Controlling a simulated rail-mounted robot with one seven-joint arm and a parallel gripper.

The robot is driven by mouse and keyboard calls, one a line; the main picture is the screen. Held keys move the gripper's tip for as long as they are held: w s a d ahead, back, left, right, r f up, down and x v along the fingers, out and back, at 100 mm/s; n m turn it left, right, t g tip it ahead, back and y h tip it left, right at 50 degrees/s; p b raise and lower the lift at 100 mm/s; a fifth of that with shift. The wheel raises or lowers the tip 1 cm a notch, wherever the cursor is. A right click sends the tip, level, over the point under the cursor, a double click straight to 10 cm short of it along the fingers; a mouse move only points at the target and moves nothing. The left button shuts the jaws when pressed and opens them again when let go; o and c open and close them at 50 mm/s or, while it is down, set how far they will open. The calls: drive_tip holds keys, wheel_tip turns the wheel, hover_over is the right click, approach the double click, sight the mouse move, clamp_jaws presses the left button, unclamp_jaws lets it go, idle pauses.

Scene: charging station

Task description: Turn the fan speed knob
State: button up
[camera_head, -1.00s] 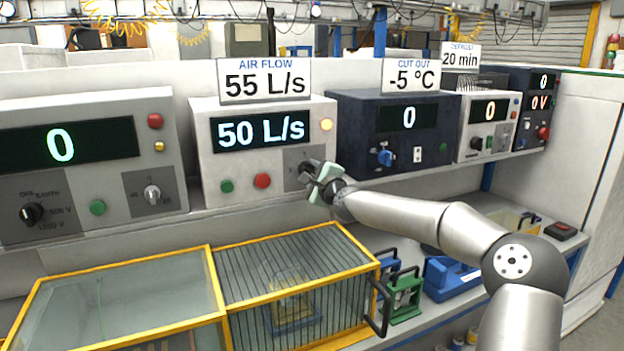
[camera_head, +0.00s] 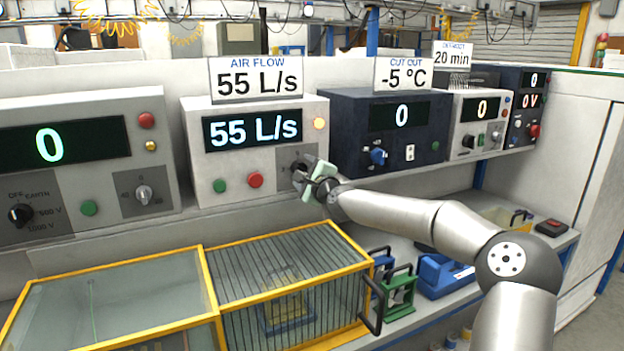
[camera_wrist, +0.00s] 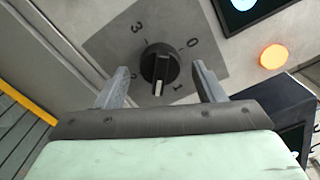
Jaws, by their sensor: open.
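The fan speed knob is a black round dial; in the wrist view the knob (camera_wrist: 160,66) sits on a grey plate with marks 0, 1, 2 and 3. Its white pointer line is close to the 1. It belongs to the air flow unit (camera_head: 212,170), whose display (camera_head: 252,130) reads 55 L/s. The sign (camera_head: 258,79) above also reads 55 L/s. My gripper (camera_wrist: 160,84) is open, with one finger on each side of the knob and a gap to both. In the head view my gripper (camera_head: 303,175) is at the panel and partly covers the knob.
A dark blue unit (camera_head: 345,135) with a blue knob stands just right of the air flow unit. Left is another grey unit (camera_head: 160,165). Below are a yellow-framed cage (camera_head: 290,270) with a black handle, and green (camera_head: 398,290) and blue (camera_head: 440,275) items.

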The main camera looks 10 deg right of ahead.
drive_tip(key=b+v, duration=0.3)
drive_tip(key=v, duration=1.4)
